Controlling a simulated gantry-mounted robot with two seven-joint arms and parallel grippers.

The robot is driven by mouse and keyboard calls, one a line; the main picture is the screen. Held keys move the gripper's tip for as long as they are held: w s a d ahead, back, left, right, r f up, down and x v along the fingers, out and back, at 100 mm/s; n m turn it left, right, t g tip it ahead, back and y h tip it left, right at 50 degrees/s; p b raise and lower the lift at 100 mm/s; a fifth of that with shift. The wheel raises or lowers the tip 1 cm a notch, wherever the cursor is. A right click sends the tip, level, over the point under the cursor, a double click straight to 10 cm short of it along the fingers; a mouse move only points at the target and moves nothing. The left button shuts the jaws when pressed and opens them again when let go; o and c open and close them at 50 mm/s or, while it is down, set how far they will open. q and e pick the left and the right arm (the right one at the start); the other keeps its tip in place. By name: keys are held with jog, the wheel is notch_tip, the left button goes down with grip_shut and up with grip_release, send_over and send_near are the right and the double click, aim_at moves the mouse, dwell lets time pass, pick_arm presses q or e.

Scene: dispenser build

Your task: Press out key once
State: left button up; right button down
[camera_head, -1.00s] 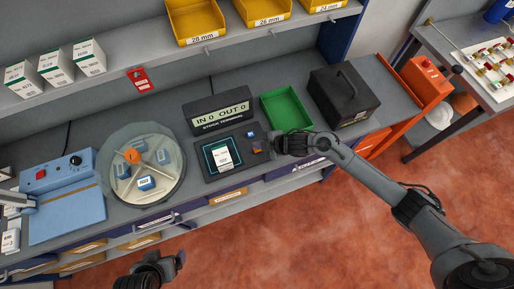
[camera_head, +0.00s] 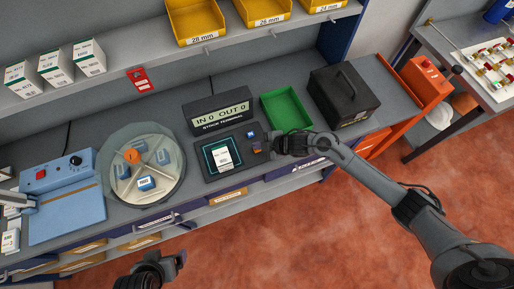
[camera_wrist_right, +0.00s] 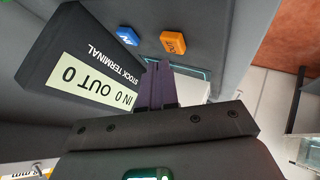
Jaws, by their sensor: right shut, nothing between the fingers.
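The stock terminal (camera_head: 219,116) stands on the bench, and its display reads IN 0 OUT 0. The orange out key (camera_head: 257,148) is on the pad in front of it, beside the blue in key (camera_head: 250,134). In the right wrist view the orange key (camera_wrist_right: 173,43) lies just beyond the fingertips, with the blue key (camera_wrist_right: 127,35) to its left. My right gripper (camera_head: 271,143) is shut and empty, close to the orange key's right side; contact cannot be made out. My left gripper (camera_head: 178,262) is low in the head view, away from the terminal, its jaw opening unclear.
A white labelled box (camera_head: 221,156) lies on the terminal's lit pad. A round turntable (camera_head: 143,196) with blue boxes is to the left. A green tray (camera_head: 286,107) and a black case (camera_head: 345,95) stand right of the terminal. Yellow bins (camera_head: 195,20) sit on the shelf above.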

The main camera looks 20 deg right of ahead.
dwell(0.5)
jog(key=shift+f, duration=0.2)
jog(key=shift+f, duration=0.25)
